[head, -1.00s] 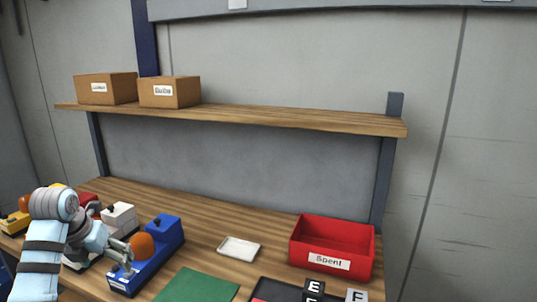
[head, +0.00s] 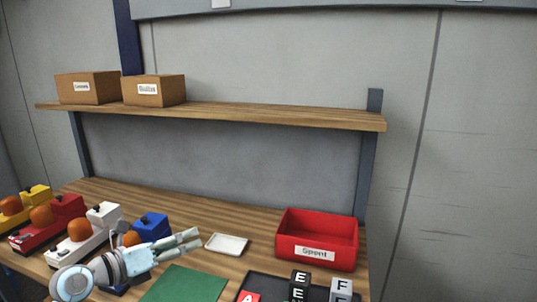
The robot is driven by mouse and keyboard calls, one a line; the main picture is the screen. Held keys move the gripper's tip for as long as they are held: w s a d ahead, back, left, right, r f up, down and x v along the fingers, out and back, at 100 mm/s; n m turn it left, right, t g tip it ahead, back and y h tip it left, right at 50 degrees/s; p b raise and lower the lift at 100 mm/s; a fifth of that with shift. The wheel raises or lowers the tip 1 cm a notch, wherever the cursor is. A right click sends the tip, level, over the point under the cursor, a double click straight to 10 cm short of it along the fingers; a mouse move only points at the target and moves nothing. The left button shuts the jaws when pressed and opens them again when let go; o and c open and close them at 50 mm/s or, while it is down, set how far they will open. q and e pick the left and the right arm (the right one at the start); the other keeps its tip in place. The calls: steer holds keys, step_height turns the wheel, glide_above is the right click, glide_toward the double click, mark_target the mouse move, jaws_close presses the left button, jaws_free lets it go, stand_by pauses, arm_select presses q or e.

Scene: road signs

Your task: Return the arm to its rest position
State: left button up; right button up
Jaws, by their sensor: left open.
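My left gripper (head: 190,240) comes in from the lower left of the head view. Its fingers are apart and nothing shows between them. It hovers in front of the blue device (head: 153,226) and hides much of it, and its fingertips point right, toward the small white tray (head: 227,244). My left forearm is mostly below the picture. My right gripper is not in view.
Yellow (head: 36,193), red (head: 66,208) and white (head: 104,214) devices stand left on the bench. A green mat (head: 186,285), black tray (head: 262,281) with letter blocks, and red "Spent" bin (head: 318,231) lie right. Two boxes sit on the shelf (head: 270,114).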

arm_select(q)
steer(key=s+r+n+t, duration=0.55)
steer(key=n+t, duration=0.25)
steer(key=n, duration=0.2)
steer(key=s+a+f+n+g+y, duration=0.1)
steer(key=s+a+f+n+y, duration=0.2)
steer(key=a+f+n+y, duration=0.45)
steer(key=s+a+f+n+g+y, duration=0.1)
steer(key=s+a+f+n+y, duration=0.2)
steer(key=n+y, duration=0.75)
steer(key=s+f+n+g+h, duration=0.4)
steer(key=s+f+n+g, duration=0.4)
steer(key=s+f, duration=0.6)
steer(key=s+d+f+g+h, duration=0.4)
steer(key=s+d+f+g, duration=0.4)
steer(key=s, duration=0.4)
steer(key=s+a+f, duration=0.1)
steer(key=a+f, duration=0.1)
steer(key=f, duration=1)
steer(key=s+a+f, duration=0.1)
steer(key=s+f, duration=0.1)
steer(key=f, duration=0.9)
steer(key=s+f+g, duration=0.1)
steer(key=s+f, duration=0.9)
steer(key=s, duration=0.2)
steer(key=shift+a, duration=0.25)
